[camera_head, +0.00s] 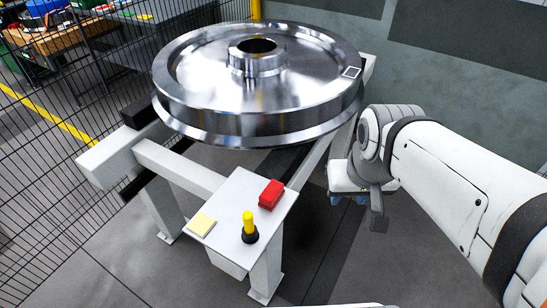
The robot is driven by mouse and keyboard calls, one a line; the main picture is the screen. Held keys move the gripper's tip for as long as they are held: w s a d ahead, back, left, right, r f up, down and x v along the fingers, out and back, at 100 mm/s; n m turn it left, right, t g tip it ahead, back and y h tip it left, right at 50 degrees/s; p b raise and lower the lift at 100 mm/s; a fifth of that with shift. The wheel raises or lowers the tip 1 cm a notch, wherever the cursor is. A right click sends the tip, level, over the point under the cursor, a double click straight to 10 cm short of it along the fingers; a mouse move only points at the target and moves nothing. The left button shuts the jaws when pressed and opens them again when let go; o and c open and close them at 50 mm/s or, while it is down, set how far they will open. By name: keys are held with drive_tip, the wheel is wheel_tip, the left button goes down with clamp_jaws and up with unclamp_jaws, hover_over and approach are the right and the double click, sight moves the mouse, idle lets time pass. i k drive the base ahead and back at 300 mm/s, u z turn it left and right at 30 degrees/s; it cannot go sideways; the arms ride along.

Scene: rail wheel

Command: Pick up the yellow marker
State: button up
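The yellow marker (248,222) stands upright in a small black round holder (249,236) on a white shelf plate (222,225) at the front of the wheel stand. My gripper (376,222) hangs at the end of my white arm, right of the plate and apart from the marker. Its fingers are mostly hidden by my wrist, so I cannot tell whether they are open or shut. I see nothing clearly held in it.
A large steel rail wheel (205,92) rests on the white stand (175,168) behind. A black mesh fence (50,170) stands at the left.

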sight(248, 218)
drive_tip(key=z, duration=1.5)
drive_tip(key=k, duration=2.3)
drive_tip(key=u, duration=0.5)
drive_tip(key=i, duration=1)
